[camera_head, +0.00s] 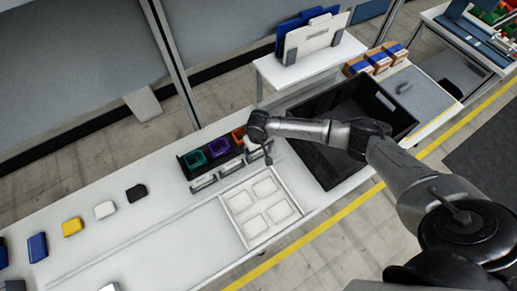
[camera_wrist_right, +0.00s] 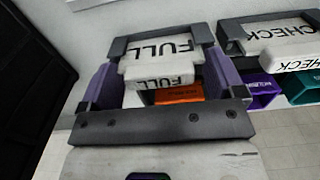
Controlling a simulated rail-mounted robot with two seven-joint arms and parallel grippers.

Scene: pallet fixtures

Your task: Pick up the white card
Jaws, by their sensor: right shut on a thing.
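A white card marked FULL (camera_wrist_right: 160,62) stands in a dark grey holder (camera_wrist_right: 205,35) in the right wrist view. The purple fingers of my right gripper (camera_wrist_right: 163,80) are on either side of the card, shut on it. In the head view my right gripper (camera_head: 266,150) is at the right end of the row of holders, by the orange bin (camera_head: 238,135), and hides most of this card. A second white card, marked CHECK (camera_wrist_right: 285,45), sits in the neighbouring holder. My left gripper is not in view.
A purple bin (camera_head: 218,147) and a teal bin (camera_head: 194,159) stand behind the holders. A white compartment tray (camera_head: 243,236) lies in front. A large black crate (camera_head: 322,172) is close on the right. Black, white, yellow and blue blocks lie at left.

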